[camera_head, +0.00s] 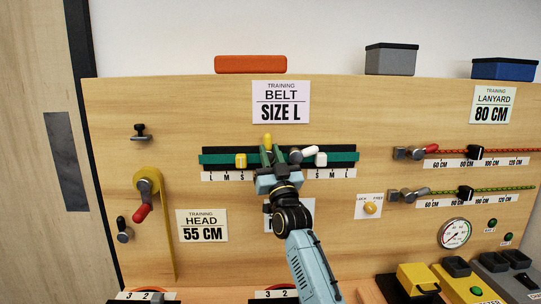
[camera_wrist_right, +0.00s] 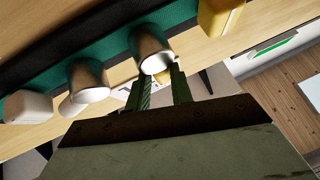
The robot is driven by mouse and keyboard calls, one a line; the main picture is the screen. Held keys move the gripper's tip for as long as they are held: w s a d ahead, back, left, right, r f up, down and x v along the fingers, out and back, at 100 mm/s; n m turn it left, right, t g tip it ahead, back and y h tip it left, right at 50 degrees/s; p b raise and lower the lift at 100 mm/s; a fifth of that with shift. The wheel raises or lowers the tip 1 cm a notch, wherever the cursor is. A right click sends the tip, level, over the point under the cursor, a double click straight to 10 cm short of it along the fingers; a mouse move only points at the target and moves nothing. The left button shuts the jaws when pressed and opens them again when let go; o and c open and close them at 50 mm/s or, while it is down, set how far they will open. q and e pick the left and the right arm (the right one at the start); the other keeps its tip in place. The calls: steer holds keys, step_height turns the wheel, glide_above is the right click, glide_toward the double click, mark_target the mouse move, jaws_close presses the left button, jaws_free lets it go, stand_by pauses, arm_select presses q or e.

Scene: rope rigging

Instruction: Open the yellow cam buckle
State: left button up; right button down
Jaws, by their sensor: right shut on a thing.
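The yellow cam buckle sits on the green and black belt (camera_head: 345,157) in the middle of the board. Its yellow lever (camera_head: 267,139) points up just above my right gripper (camera_head: 267,158). In the right wrist view, the buckle's metal barrel (camera_wrist_right: 150,45) is at the fingertips, and a bit of yellow lever (camera_wrist_right: 165,73) shows between the fingers (camera_wrist_right: 158,90). My right gripper is shut on this lever. The fingers and wrist hide most of the buckle in the head view. My left gripper is not in view.
A yellow slider (camera_head: 241,160) sits close left of the gripper. A white-levered buckle (camera_head: 309,150) and a white slider (camera_head: 320,159) sit close right. A red-handled crank (camera_head: 142,211) is at left, and red and green lanyard lines (camera_head: 512,151) run at right.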

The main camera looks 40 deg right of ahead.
steer(key=shift+w+f, duration=0.1)
steer(key=shift+f, duration=0.35)
steer(key=c, duration=1.4)
jaws_free()
steer(key=shift+o, duration=0.7)
steer(key=shift+w, duration=0.1)
steer(key=shift+r, duration=0.15)
steer(key=b+v, duration=0.1)
steer(key=v, duration=1.2)
steer(key=shift+s, duration=0.25)
